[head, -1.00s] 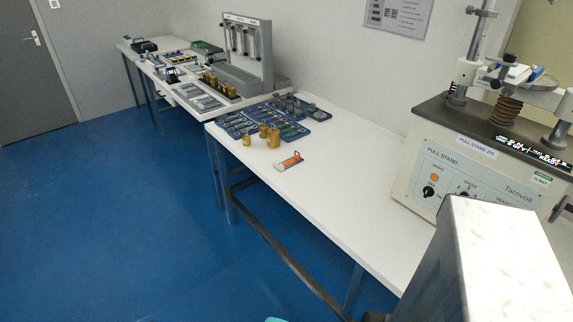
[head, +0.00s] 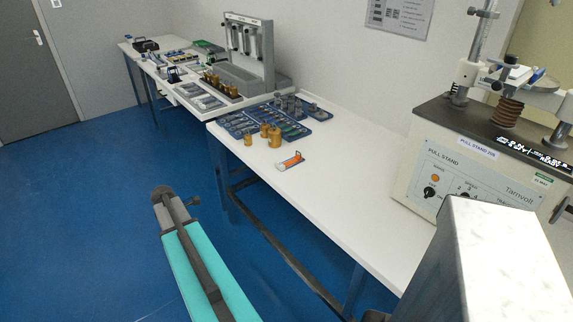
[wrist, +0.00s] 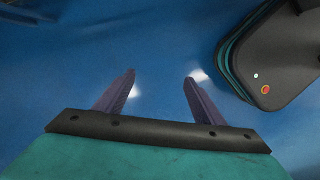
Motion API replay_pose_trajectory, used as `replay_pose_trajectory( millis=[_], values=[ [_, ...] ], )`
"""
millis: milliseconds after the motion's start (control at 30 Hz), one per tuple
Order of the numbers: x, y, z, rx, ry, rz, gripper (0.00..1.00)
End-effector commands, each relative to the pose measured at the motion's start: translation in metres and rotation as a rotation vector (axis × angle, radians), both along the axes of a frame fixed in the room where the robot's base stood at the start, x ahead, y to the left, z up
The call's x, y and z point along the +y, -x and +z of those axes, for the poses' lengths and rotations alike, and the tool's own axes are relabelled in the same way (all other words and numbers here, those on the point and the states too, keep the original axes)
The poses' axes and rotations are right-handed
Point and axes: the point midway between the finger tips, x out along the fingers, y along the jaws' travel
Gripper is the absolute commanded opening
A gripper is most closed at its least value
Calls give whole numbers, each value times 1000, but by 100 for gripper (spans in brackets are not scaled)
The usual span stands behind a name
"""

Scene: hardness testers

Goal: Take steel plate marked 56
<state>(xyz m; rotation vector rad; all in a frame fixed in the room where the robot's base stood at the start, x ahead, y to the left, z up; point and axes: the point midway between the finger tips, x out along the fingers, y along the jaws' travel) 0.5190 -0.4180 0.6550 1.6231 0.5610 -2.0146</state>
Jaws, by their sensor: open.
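No steel plate with a readable 56 shows; the markings are too small to read in the head view. Flat grey plate-like pieces (head: 205,101) lie on the farther table, in front of the grey upright apparatus. My gripper (wrist: 159,77) is open in the wrist view, with its two dark fingers apart and only blue floor between them. My teal and dark arm rises at the lower middle of the head view, over the floor beside the near table; the fingers cannot be made out there.
The near white table (head: 345,215) has a clear front stretch. It bears blue trays (head: 240,125) of small tools, brass weights (head: 274,137), an orange-and-white item (head: 290,161) and the pull stand (head: 470,160). The grey apparatus (head: 248,50) stands farther back. Blue floor (head: 80,220) is open at left.

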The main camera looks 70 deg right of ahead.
Motion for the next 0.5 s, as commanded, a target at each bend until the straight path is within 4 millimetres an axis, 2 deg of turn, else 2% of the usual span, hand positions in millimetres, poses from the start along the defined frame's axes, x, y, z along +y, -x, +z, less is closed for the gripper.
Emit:
replay_pose_trajectory(
  millis=[33,267,500],
  values=[
    [-27,2,16,-6,11,15,63],
    [-127,31,90,1,54,119,63],
    [-222,85,175,35,100,221,63]
  ],
)
